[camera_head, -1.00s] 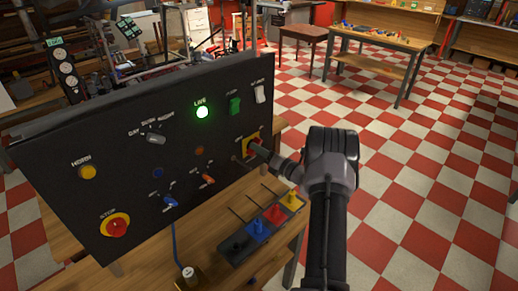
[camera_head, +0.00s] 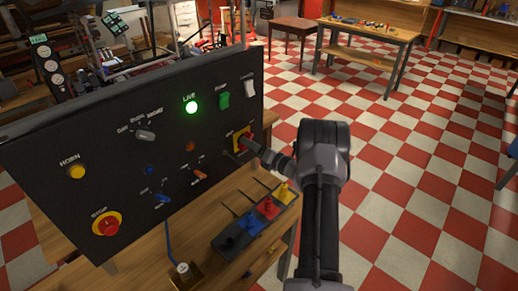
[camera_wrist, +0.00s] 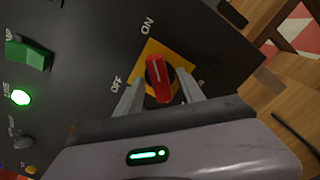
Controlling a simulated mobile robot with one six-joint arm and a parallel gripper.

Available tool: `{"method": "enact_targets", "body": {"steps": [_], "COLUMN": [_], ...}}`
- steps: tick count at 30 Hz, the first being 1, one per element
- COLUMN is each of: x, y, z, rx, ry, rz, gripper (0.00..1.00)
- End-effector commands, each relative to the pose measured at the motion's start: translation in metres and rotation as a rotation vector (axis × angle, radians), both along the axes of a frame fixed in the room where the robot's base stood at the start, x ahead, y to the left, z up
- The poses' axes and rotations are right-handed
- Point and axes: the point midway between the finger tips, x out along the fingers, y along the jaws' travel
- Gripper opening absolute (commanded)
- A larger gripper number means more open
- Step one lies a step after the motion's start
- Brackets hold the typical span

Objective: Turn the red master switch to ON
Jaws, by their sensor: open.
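The red master switch (camera_wrist: 158,78) is a red knob with a white line on a yellow plate (camera_wrist: 147,50), centred in the wrist view. Its lined end points roughly toward the ON label, away from OFF at the left. My gripper (camera_wrist: 160,92) is open, with one finger on either side of the red knob. I cannot tell whether either finger touches it. In the head view, the yellow plate (camera_head: 238,138) is at the panel's lower right, and my gripper (camera_head: 254,146) reaches it from the right, hiding most of the knob.
The dark panel (camera_head: 100,150) carries a lit green LIVE lamp (camera_head: 191,107), a green switch (camera_head: 223,101), a white switch (camera_head: 250,88), a yellow horn button (camera_head: 76,171) and a red stop button (camera_head: 106,225). Coloured levers (camera_head: 267,208) stand below my gripper. Open checkered floor lies right.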

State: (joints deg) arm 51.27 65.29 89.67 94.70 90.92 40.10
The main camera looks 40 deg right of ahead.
Motion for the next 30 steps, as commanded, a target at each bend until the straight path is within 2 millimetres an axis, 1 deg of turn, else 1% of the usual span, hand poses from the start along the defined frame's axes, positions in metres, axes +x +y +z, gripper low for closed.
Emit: {"method": "enact_targets", "body": {"steps": [2,5,9,12,15,18,21,30], "x": [-0.013,-0.041,-0.089,-0.121,-0.145,-0.160,-0.168,-0.169], "y": [-0.002,-0.005,-0.009,-0.011,-0.012,-0.013,-0.013,-0.013], "z": [0.001,0.002,0.002,0.002,0.001,0.001,0.001,0.000], "rx": [0.000,0.002,0.003,0.002,0.002,0.000,0.000,0.000], "ry": [0.001,0.002,0.001,0.000,0.000,0.000,0.000,0.000], "rz": [-0.003,-0.006,-0.006,-0.006,-0.004,-0.003,-0.001,0.000], "gripper": [0.45,0.45,0.45,0.45,0.45,0.45,0.45,0.45]}}
